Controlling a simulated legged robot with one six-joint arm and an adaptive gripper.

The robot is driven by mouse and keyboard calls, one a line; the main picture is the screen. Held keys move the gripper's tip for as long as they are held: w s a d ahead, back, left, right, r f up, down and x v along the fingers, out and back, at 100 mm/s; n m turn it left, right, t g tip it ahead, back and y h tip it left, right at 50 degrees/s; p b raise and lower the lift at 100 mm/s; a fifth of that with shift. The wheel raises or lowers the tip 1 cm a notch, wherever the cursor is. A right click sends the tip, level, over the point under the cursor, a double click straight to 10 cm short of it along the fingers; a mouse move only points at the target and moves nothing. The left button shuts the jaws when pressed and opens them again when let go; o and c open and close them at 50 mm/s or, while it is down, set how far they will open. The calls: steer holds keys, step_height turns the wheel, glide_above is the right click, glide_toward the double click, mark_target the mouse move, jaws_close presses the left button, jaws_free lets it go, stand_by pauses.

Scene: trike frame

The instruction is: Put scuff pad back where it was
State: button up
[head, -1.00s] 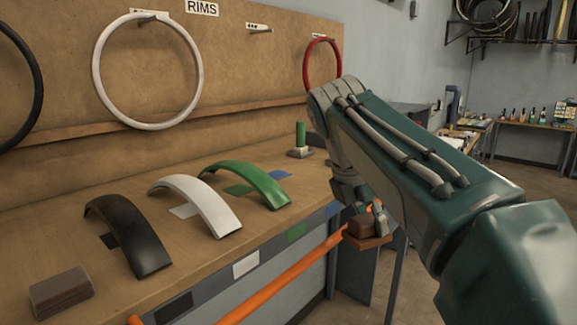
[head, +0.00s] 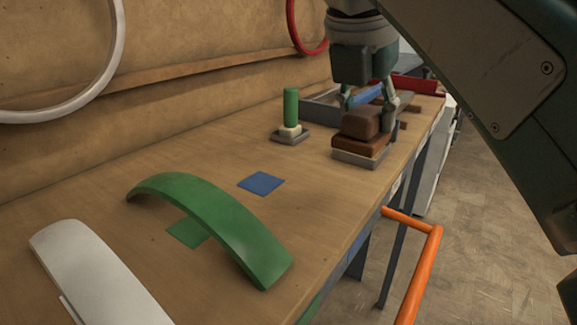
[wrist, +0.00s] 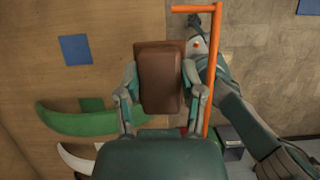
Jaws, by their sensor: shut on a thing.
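The scuff pad appears to be the brown block (head: 358,124) between the fingers of my gripper (head: 369,103), near the right edge of the bench in the head view. My gripper is shut on it, a finger on each side. A wider reddish-brown plate (head: 352,143) lies under the block, with a pale grey layer (head: 358,158) below. I cannot tell whether the grey layer belongs to the pad or is a separate base, or whether the stack touches the bench.
A green cylinder (head: 291,107) stands on a small base left of the pad. A blue square (head: 261,183), a green fender (head: 215,220) and a white fender (head: 95,275) lie nearer on the bench (head: 110,175). A grey tray (head: 318,108) is behind. An orange bar (head: 425,270) runs outside the bench edge.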

mark_target(290, 187)
steer(key=w+a+f, duration=0.2)
steer(key=a, duration=0.1)
steer(key=w+a+f, duration=0.2)
steer(key=a, duration=0.1)
steer(key=w+a+f, duration=0.2)
steer(key=f, duration=0.1)
steer(key=shift+a, duration=0.4)
steer(key=shift+w+a+f, duration=0.2)
steer(key=shift+f, duration=0.7)
steer(key=shift+w+a+f, duration=0.25)
steer(key=shift+f, duration=0.65)
steer(key=shift+w+a+f, duration=0.2)
steer(key=shift+f, duration=0.7)
steer(key=o, duration=1.1)
steer(key=v, duration=1.2)
steer(key=shift+d+r, duration=0.1)
